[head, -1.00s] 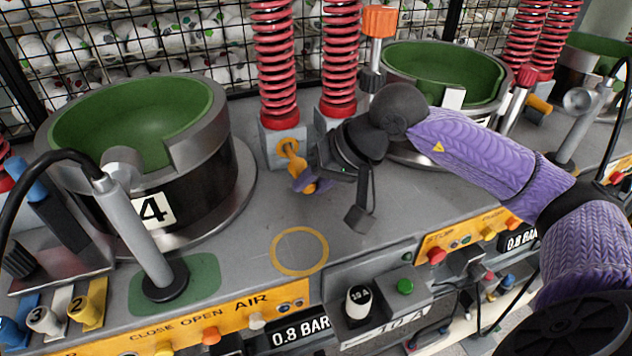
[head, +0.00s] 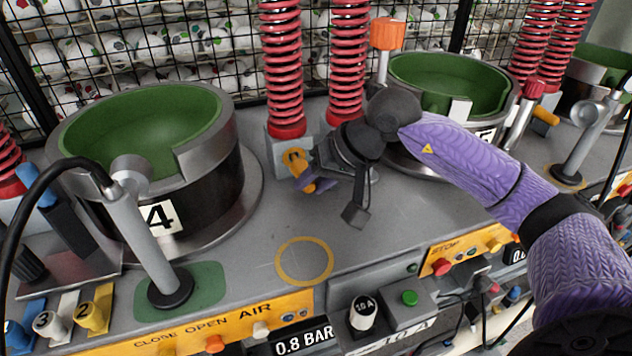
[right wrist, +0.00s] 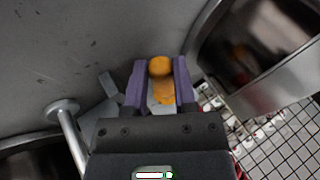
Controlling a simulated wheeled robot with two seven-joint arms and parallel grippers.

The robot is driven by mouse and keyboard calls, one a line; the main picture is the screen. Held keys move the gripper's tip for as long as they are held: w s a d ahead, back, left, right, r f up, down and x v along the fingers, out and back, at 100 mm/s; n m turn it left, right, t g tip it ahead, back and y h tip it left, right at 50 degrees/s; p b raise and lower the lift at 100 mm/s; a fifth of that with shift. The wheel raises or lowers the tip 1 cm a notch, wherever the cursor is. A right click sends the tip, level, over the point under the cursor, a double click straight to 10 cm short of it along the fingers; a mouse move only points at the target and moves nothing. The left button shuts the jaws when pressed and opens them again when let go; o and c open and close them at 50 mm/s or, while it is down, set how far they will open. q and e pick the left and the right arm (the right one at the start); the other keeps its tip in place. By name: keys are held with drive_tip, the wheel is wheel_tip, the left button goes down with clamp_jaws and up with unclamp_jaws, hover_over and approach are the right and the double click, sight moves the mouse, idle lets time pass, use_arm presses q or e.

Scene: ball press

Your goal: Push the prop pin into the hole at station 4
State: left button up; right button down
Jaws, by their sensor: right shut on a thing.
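The orange prop pin (head: 295,158) is at the front of the grey block under the red springs, right of the station 4 pot (head: 150,190). My right gripper (head: 316,186) is shut on the pin, low over the bench. In the right wrist view the pin (right wrist: 160,68) sits between the two purple fingers (right wrist: 160,85). The hole is hidden behind the pin and fingers, so I cannot tell how deep the pin is. My left gripper is not in view.
Red springs (head: 282,70) stand behind the pin, before a wire mesh with balls. An orange-topped post (head: 387,35) and a second pot (head: 450,85) are to the right. A grey post (head: 150,235) with a black hose stands front left. The yellow-ringed bench spot (head: 305,261) is clear.

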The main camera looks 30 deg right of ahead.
drive_tip(key=shift+w+d, duration=0.1)
drive_tip(key=shift+w, duration=0.25)
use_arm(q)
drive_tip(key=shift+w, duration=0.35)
use_arm(e)
drive_tip(key=shift+w, duration=0.2)
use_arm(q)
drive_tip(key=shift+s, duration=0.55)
use_arm(e)
drive_tip(key=shift+w+d, duration=0.15)
drive_tip(key=shift+w, duration=0.45)
drive_tip(key=shift+c, duration=1.7)
unclamp_jaws()
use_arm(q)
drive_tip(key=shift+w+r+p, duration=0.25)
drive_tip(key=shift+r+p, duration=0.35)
use_arm(e)
drive_tip(key=v, duration=1)
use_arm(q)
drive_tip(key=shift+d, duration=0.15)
use_arm(e)
drive_tip(key=shift+w, duration=0.1)
